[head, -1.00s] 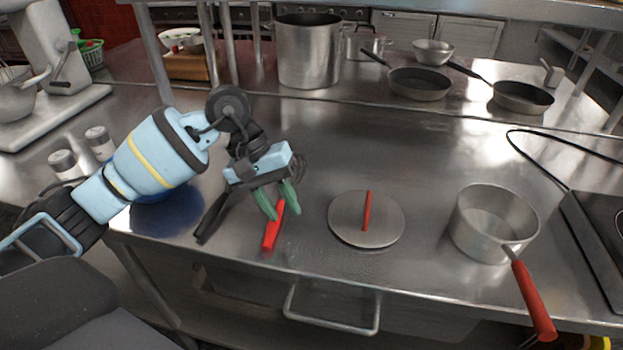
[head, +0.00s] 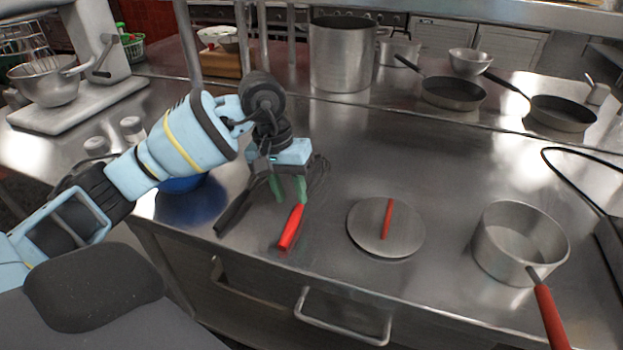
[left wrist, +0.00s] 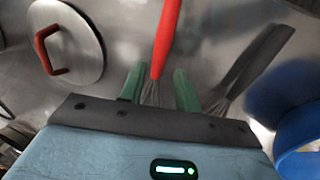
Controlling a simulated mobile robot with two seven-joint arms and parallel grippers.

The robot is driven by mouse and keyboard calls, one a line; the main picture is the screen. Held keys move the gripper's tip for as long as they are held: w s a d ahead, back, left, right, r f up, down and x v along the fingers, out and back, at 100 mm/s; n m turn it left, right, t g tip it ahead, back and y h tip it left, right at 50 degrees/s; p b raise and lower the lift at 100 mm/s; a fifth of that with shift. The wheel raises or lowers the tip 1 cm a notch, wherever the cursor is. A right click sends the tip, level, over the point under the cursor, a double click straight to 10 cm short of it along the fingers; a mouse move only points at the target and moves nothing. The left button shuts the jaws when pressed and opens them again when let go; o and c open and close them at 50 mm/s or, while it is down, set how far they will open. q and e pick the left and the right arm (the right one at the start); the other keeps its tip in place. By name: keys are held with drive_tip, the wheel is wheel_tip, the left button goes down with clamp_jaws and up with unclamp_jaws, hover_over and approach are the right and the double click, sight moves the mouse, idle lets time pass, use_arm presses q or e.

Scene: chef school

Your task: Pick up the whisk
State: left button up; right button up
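A whisk with a red handle (head: 291,228) lies on the steel counter, its wire end away from me. It also shows in the left wrist view (left wrist: 166,35). My left gripper (head: 291,201) is over the whisk, fingers pointing down. In the left wrist view the green fingers (left wrist: 158,82) are apart, with the wires between them near the handle; I cannot tell whether they touch. A dark-handled utensil (head: 234,212), seemingly another whisk, lies just left of it. In the left wrist view its fanned end (left wrist: 228,90) is beside one finger. My right gripper is not in view.
A round lid (head: 360,240) with a red handle and a saucepan (head: 490,265) stand to the right. A blue bowl (head: 183,185) is partly hidden behind my left arm. Shakers (head: 132,128) stand behind the arm. The counter behind the lid is clear.

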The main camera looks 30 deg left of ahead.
sight(295, 210)
use_arm(q)
drive_tip(key=f, duration=0.1)
drive_tip(key=d+f, duration=0.1)
drive_tip(key=f, duration=0.1)
drive_tip(key=shift+f+p, duration=0.25)
drive_tip(key=shift+p, duration=0.05)
drive_tip(key=shift+f, duration=0.45)
clamp_jaws()
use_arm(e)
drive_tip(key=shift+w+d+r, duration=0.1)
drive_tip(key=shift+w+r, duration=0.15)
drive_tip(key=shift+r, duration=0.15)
use_arm(q)
drive_tip(key=shift+r, duration=0.1)
